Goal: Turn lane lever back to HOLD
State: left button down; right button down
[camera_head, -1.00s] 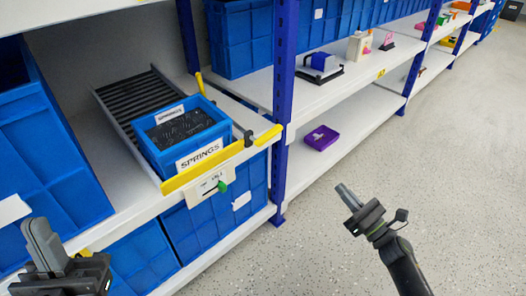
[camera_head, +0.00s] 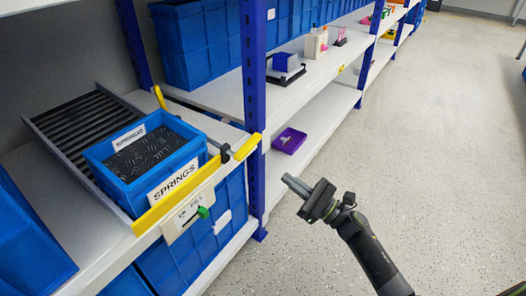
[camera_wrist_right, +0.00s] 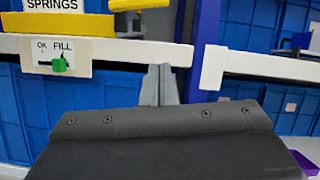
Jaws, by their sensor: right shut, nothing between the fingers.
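A yellow lever handle (camera_head: 247,147) sticks out at the shelf's front corner, beside a blue post. It also shows at the top of the right wrist view (camera_wrist_right: 138,5). A long yellow bar (camera_head: 178,196) runs along the front of a blue bin labelled SPRINGS (camera_head: 150,163). Below it, a white plate (camera_head: 188,216) reads OK and FILL and carries a green pointer (camera_head: 203,212), toward the FILL side (camera_wrist_right: 60,65). No HOLD marking is readable. My right gripper (camera_head: 290,181) is shut and empty, in front of the shelf, right of and below the handle, touching nothing. My left gripper is out of view.
A blue upright post (camera_head: 253,110) stands close beside the handle. The bin sits on a black roller lane (camera_head: 78,121). A purple tray (camera_head: 289,140) lies on the lower shelf to the right. The speckled floor (camera_head: 430,170) to the right is clear.

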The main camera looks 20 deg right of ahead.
jog(key=w+a+r, duration=0.5)
jog(key=a+r, duration=0.1)
jog(key=r, duration=0.1)
jog(key=shift+w+p, duration=0.4)
